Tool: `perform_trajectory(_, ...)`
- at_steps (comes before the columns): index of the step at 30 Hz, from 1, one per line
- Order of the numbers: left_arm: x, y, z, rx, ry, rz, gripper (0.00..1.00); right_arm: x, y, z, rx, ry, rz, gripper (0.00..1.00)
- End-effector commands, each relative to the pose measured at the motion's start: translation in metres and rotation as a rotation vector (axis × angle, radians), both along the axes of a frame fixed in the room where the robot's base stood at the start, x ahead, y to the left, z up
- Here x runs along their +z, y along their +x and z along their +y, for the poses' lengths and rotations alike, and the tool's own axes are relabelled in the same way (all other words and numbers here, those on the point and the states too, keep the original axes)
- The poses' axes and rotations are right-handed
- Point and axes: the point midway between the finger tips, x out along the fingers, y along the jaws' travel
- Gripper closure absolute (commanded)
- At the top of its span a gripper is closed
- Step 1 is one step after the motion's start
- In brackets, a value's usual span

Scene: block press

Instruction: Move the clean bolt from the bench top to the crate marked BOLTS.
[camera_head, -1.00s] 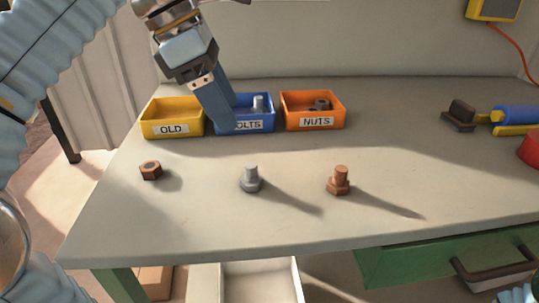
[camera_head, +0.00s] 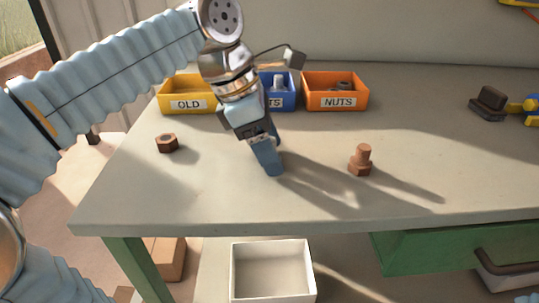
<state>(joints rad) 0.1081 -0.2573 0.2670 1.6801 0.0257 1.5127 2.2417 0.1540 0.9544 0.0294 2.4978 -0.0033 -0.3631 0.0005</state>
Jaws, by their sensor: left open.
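My left gripper (camera_head: 271,168) is open and points down at the bench top (camera_head: 215,190), between the nut and the rusty bolt. The clean grey bolt is hidden behind its fingers; I cannot tell whether they touch it. The blue crate marked BOLTS (camera_head: 286,103) stands at the back of the bench, partly covered by my left arm. Its label shows only in part. A grey bolt (camera_head: 278,81) stands up inside it. A rusty bolt (camera_head: 360,162) stands upright to the right of the gripper. My right gripper is not in view.
A yellow crate marked OLD (camera_head: 188,104) and an orange crate marked NUTS (camera_head: 337,103) flank the blue one. A rusty nut (camera_head: 167,143) lies at the left. A dark brush-like block (camera_head: 489,103) lies at the right. A white open box (camera_head: 272,272) is below the bench.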

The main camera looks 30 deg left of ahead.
Motion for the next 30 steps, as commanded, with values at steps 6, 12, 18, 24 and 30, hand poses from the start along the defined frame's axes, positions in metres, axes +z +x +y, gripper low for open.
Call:
perform_trajectory(6,0.001,0.000,0.000,0.000,0.000,0.000,0.41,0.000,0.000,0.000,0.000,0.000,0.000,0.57)
perform_trajectory(12,0.001,0.000,0.000,0.000,0.000,0.000,0.71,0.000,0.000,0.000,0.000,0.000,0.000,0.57)
perform_trajectory(18,0.001,0.000,0.000,0.000,0.000,0.000,1.00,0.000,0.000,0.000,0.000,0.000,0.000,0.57)
perform_trajectory(24,0.002,0.000,0.000,-0.001,0.000,0.000,1.00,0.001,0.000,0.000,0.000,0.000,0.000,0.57)
perform_trajectory(30,0.019,0.001,0.000,-0.001,-0.001,-0.002,1.00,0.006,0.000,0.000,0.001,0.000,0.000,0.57)
